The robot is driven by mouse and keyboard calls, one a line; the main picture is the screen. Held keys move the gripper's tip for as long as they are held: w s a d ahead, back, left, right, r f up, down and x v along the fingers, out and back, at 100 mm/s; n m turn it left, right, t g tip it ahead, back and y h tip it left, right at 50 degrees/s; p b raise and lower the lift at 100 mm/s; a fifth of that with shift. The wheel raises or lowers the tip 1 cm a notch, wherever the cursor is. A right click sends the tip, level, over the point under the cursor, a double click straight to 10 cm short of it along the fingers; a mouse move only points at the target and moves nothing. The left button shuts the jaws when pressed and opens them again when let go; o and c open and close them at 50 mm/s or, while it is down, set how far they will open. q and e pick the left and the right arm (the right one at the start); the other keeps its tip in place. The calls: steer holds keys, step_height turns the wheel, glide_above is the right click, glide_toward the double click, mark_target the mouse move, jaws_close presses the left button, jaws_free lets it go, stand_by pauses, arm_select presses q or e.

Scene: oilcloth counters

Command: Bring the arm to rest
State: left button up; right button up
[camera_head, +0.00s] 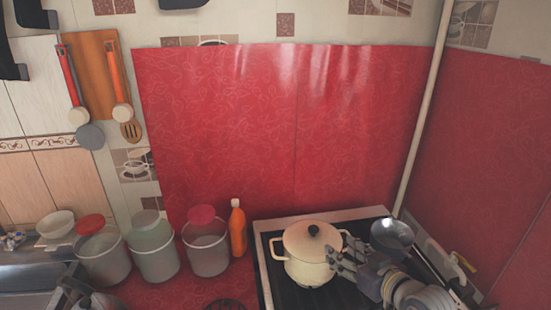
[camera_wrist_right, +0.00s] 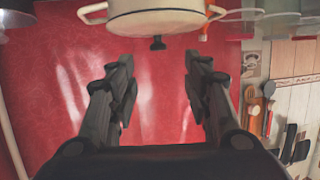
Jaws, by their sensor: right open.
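My right gripper (camera_head: 343,256) is over the stove at the right side of a cream pot (camera_head: 300,268) with a lid and black knob. In the wrist view the right gripper (camera_wrist_right: 158,62) has its two fingers spread, with only the red wall behind the gap. That view is upside down, and the pot (camera_wrist_right: 150,18) shows at its top, beyond the fingertips. Whether the fingers touch the pot cannot be told. The right arm comes in from the lower right. My left gripper is not in view.
A dark pan or ladle (camera_head: 391,234) is close behind my right gripper on the stove (camera_head: 268,228). An orange bottle (camera_head: 238,230) and several lidded jars stand to the left. Red oilcloth (camera_head: 230,130) covers the back wall. A pale pipe (camera_head: 424,105) runs down the corner.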

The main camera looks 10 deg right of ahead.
steer(key=s+a+f+g+h, duration=0.1)
steer(key=s+a+f+g, duration=0.15)
steer(key=s+f, duration=0.4)
steer(key=s+a+f+g+h, duration=0.1)
steer(key=s+a+f+g, duration=0.15)
steer(key=s+f, duration=0.45)
steer(key=s+d+f+m+g+h, duration=0.1)
steer(key=s+f+g, duration=0.15)
steer(key=s, duration=0.55)
steer(key=s+f+m+g+h, duration=0.1)
steer(key=s+g, duration=0.2)
steer(key=s, duration=0.6)
step_height(320, 180, down, 29)
steer(key=s+g+b, duration=0.1)
steer(key=b, duration=0.1)
steer(key=s+d+f+n+g+b, duration=0.1)
steer(key=s+d+f+b, duration=0.1)
steer(key=s+f, duration=1.4)
steer(key=shift+s+d+f, duration=0.35)
steer(key=shift+d+f, duration=0.3)
steer(key=shift+f, duration=0.1)
